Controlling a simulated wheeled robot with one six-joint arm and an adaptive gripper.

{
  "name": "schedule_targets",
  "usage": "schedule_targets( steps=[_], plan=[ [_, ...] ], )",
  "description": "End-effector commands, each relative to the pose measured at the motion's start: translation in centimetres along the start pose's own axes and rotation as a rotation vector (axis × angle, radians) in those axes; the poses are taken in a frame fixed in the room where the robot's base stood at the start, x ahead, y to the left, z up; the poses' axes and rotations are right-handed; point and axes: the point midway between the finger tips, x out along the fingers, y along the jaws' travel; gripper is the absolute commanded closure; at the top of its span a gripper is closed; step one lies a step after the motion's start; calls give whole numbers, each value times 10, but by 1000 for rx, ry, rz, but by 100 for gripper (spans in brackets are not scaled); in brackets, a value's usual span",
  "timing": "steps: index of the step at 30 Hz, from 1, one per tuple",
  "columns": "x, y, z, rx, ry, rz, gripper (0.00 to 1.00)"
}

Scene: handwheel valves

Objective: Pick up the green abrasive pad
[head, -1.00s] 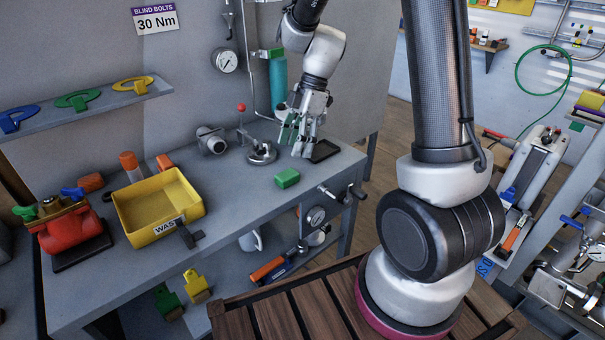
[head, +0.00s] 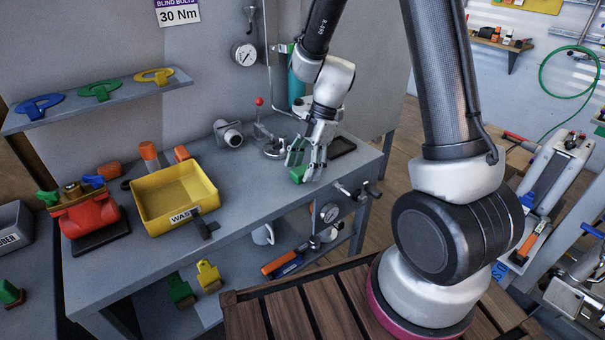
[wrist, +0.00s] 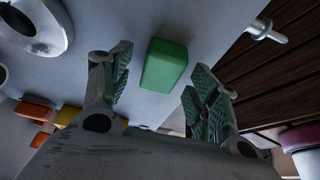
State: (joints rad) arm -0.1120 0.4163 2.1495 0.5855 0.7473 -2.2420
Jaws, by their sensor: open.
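The green abrasive pad (head: 298,174) is a small green block lying on the grey workbench. In the head view it is partly hidden behind my gripper (head: 306,171). In the wrist view the pad (wrist: 165,65) lies beyond and between my two fingers, nearer the left one. My gripper (wrist: 157,82) is open, with its green ribbed finger pads apart and nothing between them that I can see held. In the head view the fingers point down at the pad's place on the bench. I cannot tell whether a finger touches the pad.
A yellow waste tray (head: 212,186) and a red valve body (head: 88,216) stand to the left on the bench. A round metal flange (head: 274,152), a red-knobbed clamp (head: 259,112) and a dark tray (head: 343,146) are close by. Valve handles (head: 358,190) stick out from the front edge.

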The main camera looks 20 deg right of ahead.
Motion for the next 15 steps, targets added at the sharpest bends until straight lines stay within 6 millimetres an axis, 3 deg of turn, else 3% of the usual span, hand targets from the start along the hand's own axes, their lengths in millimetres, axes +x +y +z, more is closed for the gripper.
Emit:
schedule_targets(
  steps=[1,8,15],
  plan=[
    [0,0,0,0,0,0,39],
    [0,0,0,0,0,0,81],
    [0,0,0,1,0,0,81]
  ],
)
